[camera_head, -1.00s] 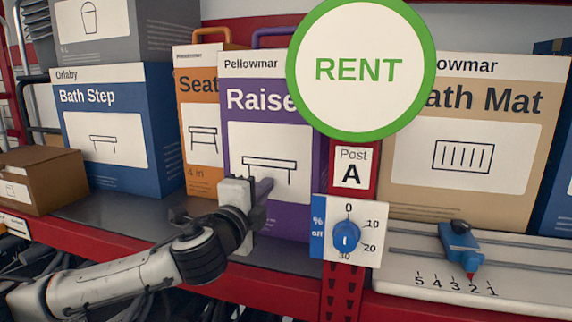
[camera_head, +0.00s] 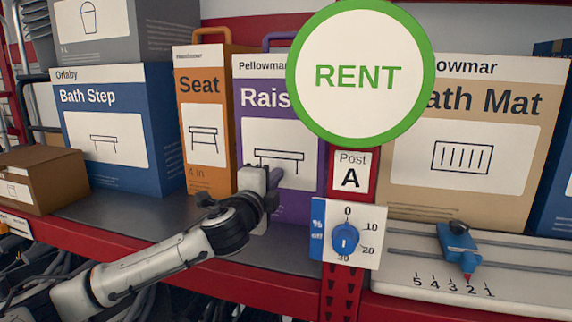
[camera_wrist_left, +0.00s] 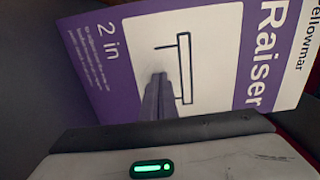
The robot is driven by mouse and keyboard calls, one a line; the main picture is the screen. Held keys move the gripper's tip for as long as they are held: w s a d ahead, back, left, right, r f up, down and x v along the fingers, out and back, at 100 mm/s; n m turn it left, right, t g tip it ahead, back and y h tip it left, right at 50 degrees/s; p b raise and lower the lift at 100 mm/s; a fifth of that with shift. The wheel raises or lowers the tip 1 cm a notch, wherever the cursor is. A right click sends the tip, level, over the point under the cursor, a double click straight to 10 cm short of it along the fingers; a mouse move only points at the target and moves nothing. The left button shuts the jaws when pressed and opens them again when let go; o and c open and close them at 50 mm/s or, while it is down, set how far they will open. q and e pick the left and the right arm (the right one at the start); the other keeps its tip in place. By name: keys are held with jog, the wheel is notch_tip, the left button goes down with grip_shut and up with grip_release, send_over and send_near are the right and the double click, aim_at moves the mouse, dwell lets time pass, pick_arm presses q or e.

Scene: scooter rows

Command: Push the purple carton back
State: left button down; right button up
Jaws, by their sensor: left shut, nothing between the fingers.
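The purple carton (camera_head: 291,206), marked Pellowmar and "Rais…" with a white label, stands upright on the shelf between the orange Seat carton and the red post. The round RENT sign and the post hide its right part. My left gripper (camera_head: 275,178) is shut and empty, its tips at the front face of the carton by the bench drawing. In the left wrist view the closed fingers (camera_wrist_left: 158,90) point at the white label of the carton (camera_wrist_left: 90,50) and appear to touch it. My right gripper is not in view.
The orange Seat carton (camera_head: 204,135) stands close on the left, then the blue Bath Step carton (camera_head: 160,130). The red post (camera_head: 340,290) carries the RENT sign (camera_head: 358,120) and a dial (camera_head: 345,238). The tan Bath Mat carton (camera_head: 460,206) stands right. Bare shelf (camera_head: 150,210) lies in front.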

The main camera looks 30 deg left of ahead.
aim_at(284, 167)
pick_arm(q)
jog(key=shift+x, duration=3.3)
jog(key=v, duration=1.2)
